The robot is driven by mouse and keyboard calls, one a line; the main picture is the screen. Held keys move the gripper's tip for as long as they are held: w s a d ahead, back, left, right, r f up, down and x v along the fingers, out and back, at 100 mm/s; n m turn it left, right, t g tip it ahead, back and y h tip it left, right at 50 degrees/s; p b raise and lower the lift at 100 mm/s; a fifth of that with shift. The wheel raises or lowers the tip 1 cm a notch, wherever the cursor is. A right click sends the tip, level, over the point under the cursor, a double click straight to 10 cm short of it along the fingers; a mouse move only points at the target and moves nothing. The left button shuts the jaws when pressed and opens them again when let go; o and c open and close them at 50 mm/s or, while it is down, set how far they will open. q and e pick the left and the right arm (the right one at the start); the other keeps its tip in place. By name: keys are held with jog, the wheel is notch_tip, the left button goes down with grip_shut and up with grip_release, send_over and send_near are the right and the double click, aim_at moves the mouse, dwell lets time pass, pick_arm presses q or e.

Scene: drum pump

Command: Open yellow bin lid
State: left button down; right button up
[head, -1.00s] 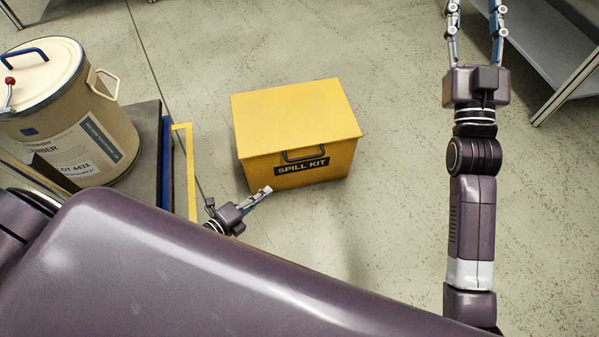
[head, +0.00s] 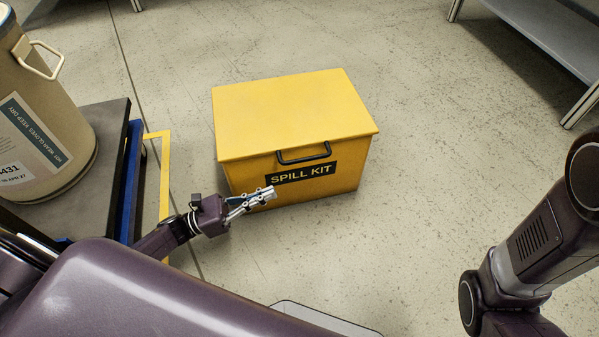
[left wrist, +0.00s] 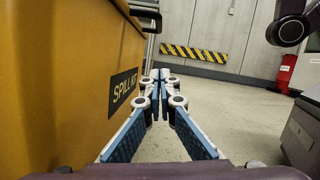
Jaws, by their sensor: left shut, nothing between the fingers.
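The yellow bin (head: 240,178), labelled SPILL KIT, stands on the floor in the middle of the head view. Its flat yellow lid (head: 290,108) is closed, and a black handle (head: 303,155) sits on the front just below the lid edge. My left gripper (head: 272,193) is shut and empty in front of the bin's front face, lower than the handle. In the left wrist view the fingertips (left wrist: 162,73) meet, with the bin's front (left wrist: 60,80) close on the left and the handle at the top. My right gripper is out of view.
A large beige drum (head: 40,115) stands on a dark platform (head: 95,160) at the left, beside a yellow floor frame (head: 165,180). A grey metal shelf (head: 550,30) is at the upper right. The floor right of the bin is clear.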

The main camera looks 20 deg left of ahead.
pick_arm(q)
jog(key=w+d+r+b, duration=0.2)
jog(key=w+d+r, duration=0.4)
jog(key=d, duration=0.1)
jog(key=shift+w, duration=0.15)
jog(key=shift+r, duration=0.25)
dwell(0.3)
